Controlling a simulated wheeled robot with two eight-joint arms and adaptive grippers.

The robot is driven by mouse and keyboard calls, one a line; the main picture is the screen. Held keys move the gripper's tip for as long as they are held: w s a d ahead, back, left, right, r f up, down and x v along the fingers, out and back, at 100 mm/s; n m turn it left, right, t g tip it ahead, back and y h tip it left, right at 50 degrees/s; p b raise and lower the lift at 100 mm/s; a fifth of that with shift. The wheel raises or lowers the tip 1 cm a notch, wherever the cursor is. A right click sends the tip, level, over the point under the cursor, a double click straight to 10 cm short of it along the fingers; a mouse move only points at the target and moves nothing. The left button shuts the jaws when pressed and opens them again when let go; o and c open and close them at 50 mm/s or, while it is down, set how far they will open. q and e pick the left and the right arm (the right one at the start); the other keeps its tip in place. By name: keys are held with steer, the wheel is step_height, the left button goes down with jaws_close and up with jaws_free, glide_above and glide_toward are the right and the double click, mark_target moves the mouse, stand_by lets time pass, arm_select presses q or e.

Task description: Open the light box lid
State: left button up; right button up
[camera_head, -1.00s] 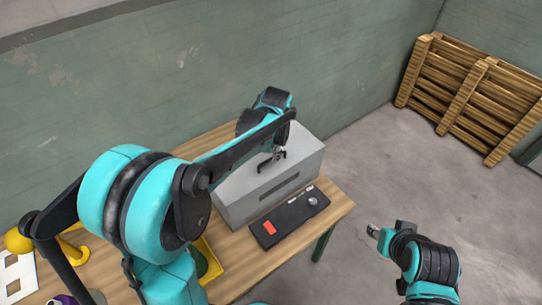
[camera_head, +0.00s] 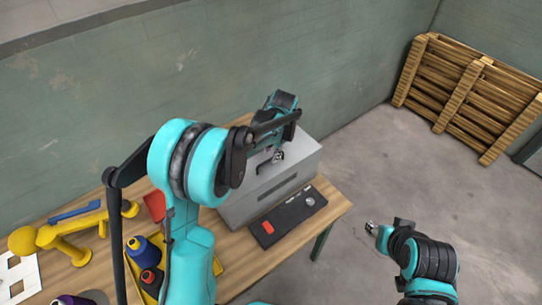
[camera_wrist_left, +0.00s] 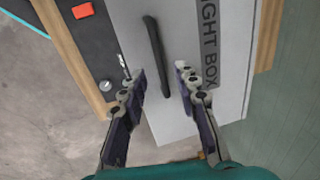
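The light box (camera_head: 240,207) is a grey box on the wooden table, against the wall side. Its lid looks closed. In the left wrist view, the lid (camera_wrist_left: 185,125) has dark "LIGHT BOX" lettering and a black bar handle (camera_wrist_left: 154,50). My left gripper (camera_head: 275,157) is over the top of the box. In the wrist view, the left gripper (camera_wrist_left: 160,78) is open, its fingers on either side of the handle's near end. Contact cannot be told. My right gripper (camera_head: 371,228) is off to the right over the floor, too small to read.
A black panel (camera_head: 288,219) with a red button and a knob lies in front of the box. Wooden pallets (camera_head: 465,95) lean at the back right.

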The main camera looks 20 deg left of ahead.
mark_target(270, 159)
arm_select(q)
steer(key=f, duration=0.3)
steer(key=shift+w+a+f, duration=0.1)
steer(key=shift+w+a, duration=0.1)
steer(key=shift+w, duration=0.05)
jaws_close()
